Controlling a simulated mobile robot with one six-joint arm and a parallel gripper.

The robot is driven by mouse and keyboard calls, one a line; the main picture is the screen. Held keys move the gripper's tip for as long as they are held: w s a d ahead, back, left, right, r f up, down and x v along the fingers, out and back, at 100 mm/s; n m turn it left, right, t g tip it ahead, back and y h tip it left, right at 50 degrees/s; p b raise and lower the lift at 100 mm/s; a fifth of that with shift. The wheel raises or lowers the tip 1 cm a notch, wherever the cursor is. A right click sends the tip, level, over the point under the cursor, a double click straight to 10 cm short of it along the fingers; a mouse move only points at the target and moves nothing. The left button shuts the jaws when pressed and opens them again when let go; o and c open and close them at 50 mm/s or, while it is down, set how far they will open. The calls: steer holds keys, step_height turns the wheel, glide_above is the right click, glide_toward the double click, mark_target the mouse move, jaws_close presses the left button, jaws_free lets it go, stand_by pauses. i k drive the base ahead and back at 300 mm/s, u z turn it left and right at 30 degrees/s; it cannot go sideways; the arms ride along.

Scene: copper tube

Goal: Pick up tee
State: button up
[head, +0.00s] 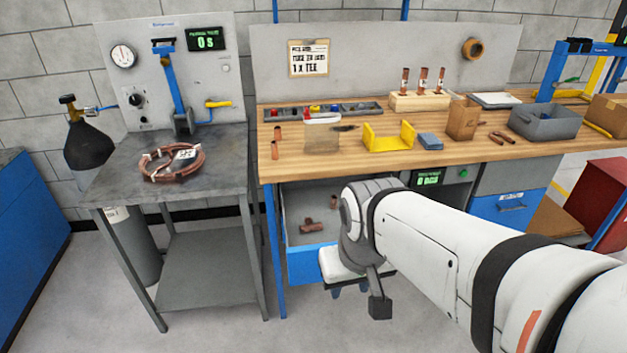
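A copper fitting (312,227) lies on the floor of the open drawer (296,203) under the wooden workbench. It looks like a tee, but it is small. Another small copper piece (333,202) lies farther back in the drawer, partly near my arm; its shape is unclear. My gripper (349,291) hangs low at the front right of the drawer's blue front, apart from the fittings. My arm covers the drawer's right part.
A metal table (215,165) with a copper coil (160,168) stands left. The floor between them is free.

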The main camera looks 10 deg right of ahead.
mark_target(310, 226)
steer(key=z, duration=0.05)
steer(key=i, duration=1)
steer(key=z, duration=0.05)
